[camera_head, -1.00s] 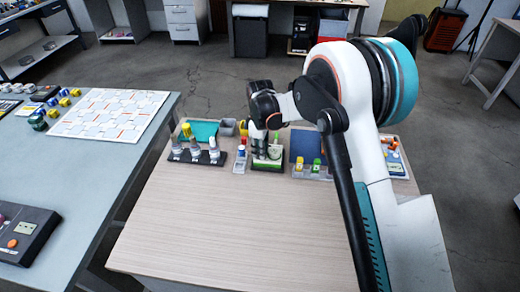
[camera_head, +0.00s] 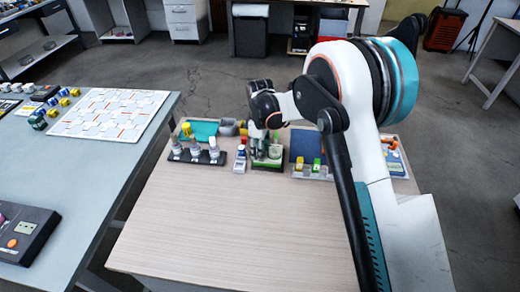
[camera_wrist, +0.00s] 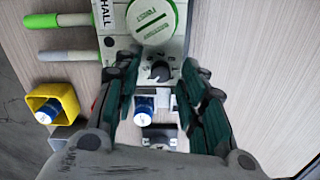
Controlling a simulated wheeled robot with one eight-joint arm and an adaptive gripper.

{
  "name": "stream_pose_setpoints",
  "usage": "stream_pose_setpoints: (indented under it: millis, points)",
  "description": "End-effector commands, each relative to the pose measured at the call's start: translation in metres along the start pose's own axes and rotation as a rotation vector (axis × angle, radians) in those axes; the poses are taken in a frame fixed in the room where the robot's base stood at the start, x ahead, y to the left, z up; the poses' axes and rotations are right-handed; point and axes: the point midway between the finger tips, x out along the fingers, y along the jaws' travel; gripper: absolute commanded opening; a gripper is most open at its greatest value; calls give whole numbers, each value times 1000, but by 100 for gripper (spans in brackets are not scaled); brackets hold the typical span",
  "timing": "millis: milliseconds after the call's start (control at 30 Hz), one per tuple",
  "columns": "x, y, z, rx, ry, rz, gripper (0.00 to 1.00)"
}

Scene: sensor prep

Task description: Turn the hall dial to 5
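The hall unit (camera_wrist: 172,46) is a pale panel marked "HALL", with a round green-and-white disc (camera_wrist: 153,20) at its top in the wrist view. Its small black dial (camera_wrist: 159,71) is below the disc. I cannot read which number it points to. My gripper (camera_wrist: 157,63) is open, with its two dark green fingers on the left and right of the dial. Gaps show between the fingers and the dial. In the head view my gripper (camera_head: 265,140) is over the green-edged hall unit (camera_head: 267,164), partly hiding it.
A blue-and-white cylinder (camera_wrist: 144,107) shows between the fingers, and a yellow cup (camera_wrist: 52,104) is to the left. In the head view a black rack (camera_head: 196,158) is left of the hall unit and a dark blue panel (camera_head: 304,144) is right. The near table (camera_head: 220,225) is clear.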

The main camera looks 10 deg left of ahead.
Motion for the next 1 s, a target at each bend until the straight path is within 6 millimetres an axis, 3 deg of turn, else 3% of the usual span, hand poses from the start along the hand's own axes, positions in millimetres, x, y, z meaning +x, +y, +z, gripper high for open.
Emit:
stream_pose_setpoints:
  millis: [167, 600, 800, 1000]
  points:
    - [-18, 0, 0, 0, 0, 0, 38]
    - [-101, 0, 0, 0, 0, 0, 38]
    - [-117, 0, 0, 0, 0, 0, 38]
    - [-119, 0, 0, 0, 0, 0, 38]
